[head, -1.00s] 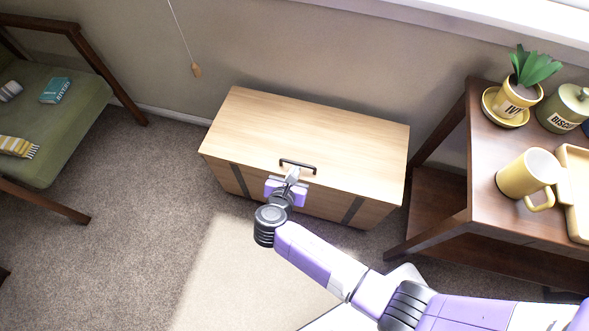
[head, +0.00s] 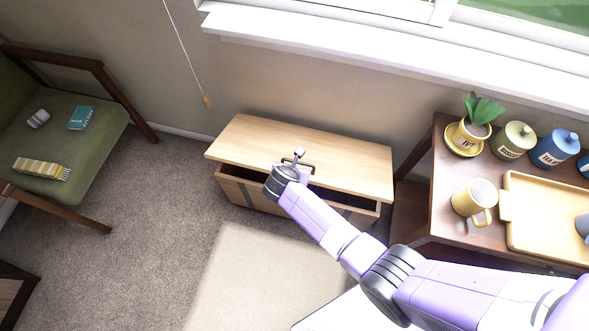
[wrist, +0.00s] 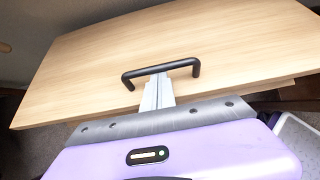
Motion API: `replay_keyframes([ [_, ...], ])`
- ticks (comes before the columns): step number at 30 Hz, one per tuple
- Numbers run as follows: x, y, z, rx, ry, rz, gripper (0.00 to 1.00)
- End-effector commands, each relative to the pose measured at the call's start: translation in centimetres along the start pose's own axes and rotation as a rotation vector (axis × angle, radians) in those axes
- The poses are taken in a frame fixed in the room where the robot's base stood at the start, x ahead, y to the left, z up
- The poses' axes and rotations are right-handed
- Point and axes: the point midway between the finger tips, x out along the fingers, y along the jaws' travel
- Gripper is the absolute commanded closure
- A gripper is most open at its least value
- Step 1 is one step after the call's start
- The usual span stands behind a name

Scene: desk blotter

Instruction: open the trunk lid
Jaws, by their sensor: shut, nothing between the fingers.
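The trunk (head: 238,193) is pale wood with dark straps and stands against the wall. Its lid (head: 330,165) is raised partway at the front, with a dark gap under it and part of the inside showing. The black handle (head: 309,168) is on the lid near its front edge; it also shows in the wrist view (wrist: 160,69). My gripper (head: 298,155) is shut and empty at the handle. In the wrist view its fingers (wrist: 157,90) reach up to the handle bar; whether they touch it I cannot tell.
A dark wood side table (head: 445,235) with a yellow mug (head: 470,200), a plant, canisters and a tray (head: 540,215) stands close on the right. A green chair (head: 75,150) is at left. A pull cord (head: 207,101) hangs above the trunk. Carpet in front is clear at left.

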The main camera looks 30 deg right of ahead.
Motion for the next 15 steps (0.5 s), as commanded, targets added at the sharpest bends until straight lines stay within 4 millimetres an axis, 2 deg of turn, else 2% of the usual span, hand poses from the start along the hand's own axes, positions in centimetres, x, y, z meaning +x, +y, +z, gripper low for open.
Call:
replay_keyframes([
  [1, -1.0, 0.1, 1.8, 0.007, 0.013, 0.001, 1.0],
  [8, -1.9, 0.1, 4.8, 0.009, 0.119, 0.001, 1.0],
  [15, -2.6, 0.1, 8.9, 0.01, 0.253, 0.002, 1.0],
])
